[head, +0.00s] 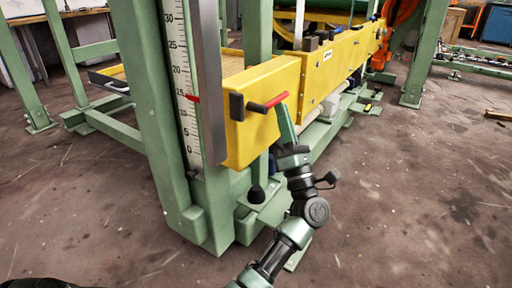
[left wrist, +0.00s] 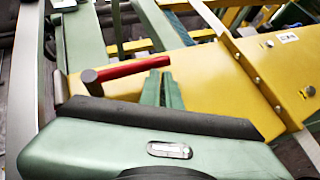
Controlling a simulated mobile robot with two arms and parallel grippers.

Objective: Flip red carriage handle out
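The red carriage handle (head: 270,101) is a short red rod on a dark pivot at the end of the yellow carriage (head: 262,135). It also shows in the left wrist view (left wrist: 128,69), running right from its dark round pivot. My left gripper (head: 281,108) is at the rod's free right end. Its two green fingers (left wrist: 161,74) are close together with a narrow gap, tips just below the rod's end. I see no rod between them, and cannot tell whether they touch it. My right gripper is not in view.
A green upright column (head: 150,100) with a white number scale (head: 183,80) stands left of the handle. A dark block (head: 236,106) sits on the carriage's end face. The yellow beam (head: 330,65) runs back to the right. The floor at right is mostly clear.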

